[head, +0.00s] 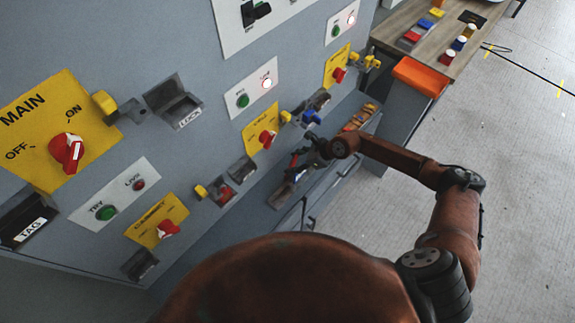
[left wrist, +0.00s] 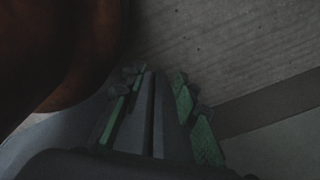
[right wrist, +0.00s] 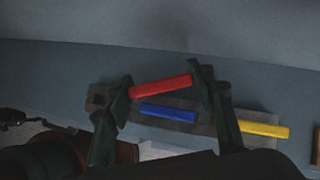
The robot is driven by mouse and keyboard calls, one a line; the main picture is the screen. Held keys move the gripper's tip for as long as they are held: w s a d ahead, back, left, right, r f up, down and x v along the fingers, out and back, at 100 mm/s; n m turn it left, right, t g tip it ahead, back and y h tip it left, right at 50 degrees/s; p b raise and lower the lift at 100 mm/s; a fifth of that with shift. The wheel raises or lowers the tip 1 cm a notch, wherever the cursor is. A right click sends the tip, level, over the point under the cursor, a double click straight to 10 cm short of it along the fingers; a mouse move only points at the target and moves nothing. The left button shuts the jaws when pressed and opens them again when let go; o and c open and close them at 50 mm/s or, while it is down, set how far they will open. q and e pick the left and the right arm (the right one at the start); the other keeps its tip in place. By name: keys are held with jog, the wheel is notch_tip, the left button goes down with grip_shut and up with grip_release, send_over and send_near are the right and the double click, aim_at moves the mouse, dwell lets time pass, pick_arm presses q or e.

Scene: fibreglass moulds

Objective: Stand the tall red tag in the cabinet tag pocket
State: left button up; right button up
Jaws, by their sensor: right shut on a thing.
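The red tag (right wrist: 160,87) is a long red bar in the right wrist view. My right gripper (right wrist: 161,88) is shut on it, with one finger at each end of the bar. In the head view my right gripper (head: 303,157) is low in front of the cabinet, and the tag there is mostly hidden. The cabinet tag pocket (head: 28,222), a dark box labelled TAG, is at the lower left of the panel, far from that gripper. My left gripper (left wrist: 155,85) shows only in its wrist view, its green-padded fingers apart with no tag between them.
A blue bar (right wrist: 168,113) and a yellow bar (right wrist: 262,130) lie on a grey tray (right wrist: 205,128) below the red tag. The panel has protruding red knobs (head: 67,151), yellow padlocks (head: 104,102) and a LOCK box (head: 173,102). A wooden bench (head: 405,25) stands at the upper right.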

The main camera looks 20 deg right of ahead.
jog(key=shift+a+f, duration=0.15)
jog(key=shift+f, duration=0.25)
jog(key=shift+x, duration=0.8)
jog(key=shift+w+a+r+g+h+p, duration=0.15)
jog(key=shift+w+g+h+p, duration=0.15)
jog(key=shift+h+p, duration=0.25)
jog(key=shift+w+a+g+h+p, duration=0.2)
jog(key=shift+a+g+h+p, duration=0.3)
jog(key=shift+g+h, duration=0.35)
jog(key=shift+s+d+f+t, duration=0.1)
jog(key=shift+f+t, duration=0.05)
jog(key=shift+f, duration=0.35)
jog(key=shift+d+f+t, duration=0.1)
jog(key=shift+f, duration=0.45)
jog(key=shift+a, duration=0.1)
jog(key=o, duration=0.5)
jog(key=shift+f, duration=0.15)
jog(key=o, duration=0.4)
